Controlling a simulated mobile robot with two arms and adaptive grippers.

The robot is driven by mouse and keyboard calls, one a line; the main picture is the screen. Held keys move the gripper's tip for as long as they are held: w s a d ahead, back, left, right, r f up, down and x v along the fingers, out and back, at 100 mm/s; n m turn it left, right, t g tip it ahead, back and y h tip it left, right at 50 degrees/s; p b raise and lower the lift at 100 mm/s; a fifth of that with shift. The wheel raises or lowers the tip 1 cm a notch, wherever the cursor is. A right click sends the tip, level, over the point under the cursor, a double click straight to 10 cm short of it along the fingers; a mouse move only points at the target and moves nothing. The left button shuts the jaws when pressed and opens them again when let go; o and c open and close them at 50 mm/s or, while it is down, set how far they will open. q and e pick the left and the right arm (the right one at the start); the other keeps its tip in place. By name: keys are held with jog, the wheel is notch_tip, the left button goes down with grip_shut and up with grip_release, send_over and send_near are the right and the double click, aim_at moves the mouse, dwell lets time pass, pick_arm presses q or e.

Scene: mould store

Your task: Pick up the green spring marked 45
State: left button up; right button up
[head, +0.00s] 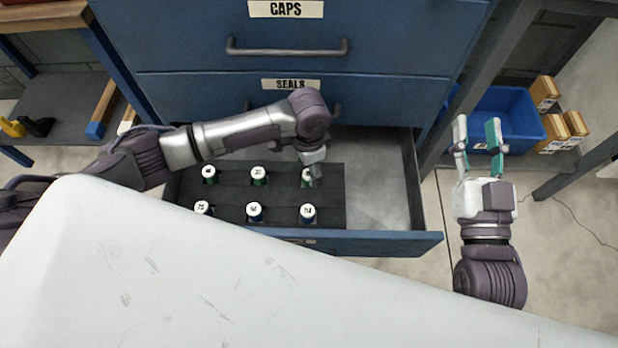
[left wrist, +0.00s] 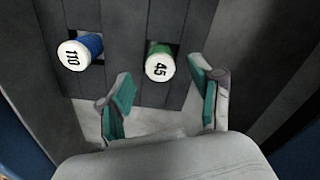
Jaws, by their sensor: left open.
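The green spring marked 45 (left wrist: 160,66) stands in a slot of a dark rack, its white numbered cap facing up. In the head view this green spring (head: 307,180) is partly hidden by my left wrist and gripper. My left gripper (left wrist: 161,72) is open above it, with one teal-padded finger on each side of the cap in the left wrist view. I see a gap on both sides, and nothing is held. In the head view my left gripper (head: 314,166) points down into the drawer. My right gripper (head: 477,124) is open and empty, right of the drawer.
The blue spring marked 110 (left wrist: 82,50) stands beside the 45. Several other springs share the rack (head: 233,190) in the open drawer (head: 380,243). The drawer's right part is bare. A white surface (head: 200,280) lies in front; a blue bin (head: 510,115) stands right.

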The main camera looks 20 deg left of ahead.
aim_at(309, 174)
pick_arm(q)
notch_tip(309, 174, down, 4)
jog(key=shift+r+b, duration=0.15)
jog(key=shift+b, duration=0.45)
pick_arm(e)
notch_tip(309, 174, up, 6)
jog(key=s+t+y, duration=0.1)
jog(key=s+t, duration=0.1)
jog(key=t, duration=0.2)
jog(key=shift+s+f, duration=0.2)
jog(key=shift+s, duration=0.05)
jog(key=shift+a, duration=0.1)
pick_arm(q)
grip_shut()
jog(key=shift+r, duration=0.15)
pick_arm(e)
jog(key=shift+w, duration=0.1)
